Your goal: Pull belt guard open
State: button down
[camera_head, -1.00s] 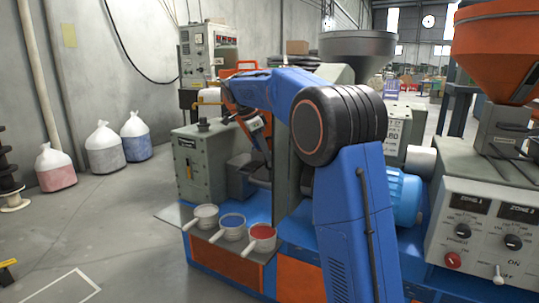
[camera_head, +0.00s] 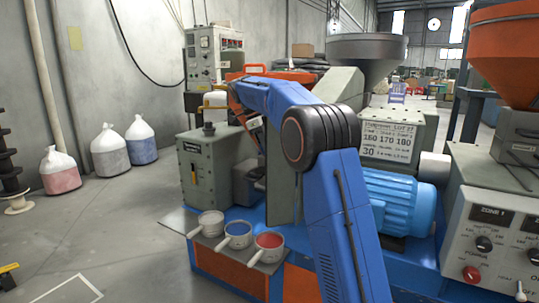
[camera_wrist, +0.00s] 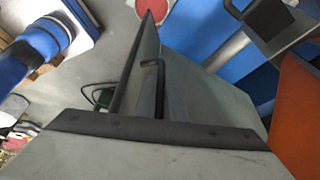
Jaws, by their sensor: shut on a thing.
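The belt guard looks to be the upright grey panel (camera_head: 283,180) on the blue machine, partly behind my arm in the head view. In the wrist view, a thin grey panel seen nearly edge-on (camera_wrist: 140,65) rises ahead, with a dark bent handle (camera_wrist: 154,72) beside it. My gripper (camera_wrist: 147,88) is shut on the handle there; the exact contact of the fingertips is hard to make out. In the head view my arm reaches over to the left and down behind the panel's top, and the fingertips are hidden.
Three pots (camera_head: 238,235) stand on a shelf at the machine's front left. A blue motor (camera_head: 398,203) and a control box (camera_head: 495,235) lie to the right. Filled bags (camera_head: 107,151) stand by the wall.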

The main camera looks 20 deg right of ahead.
jog(key=shift+w, duration=0.15)
dwell(0.4)
jog(key=c, duration=1.8)
grip_release()
jog(key=shift+c, duration=0.2)
jog(key=shift+d, duration=0.1)
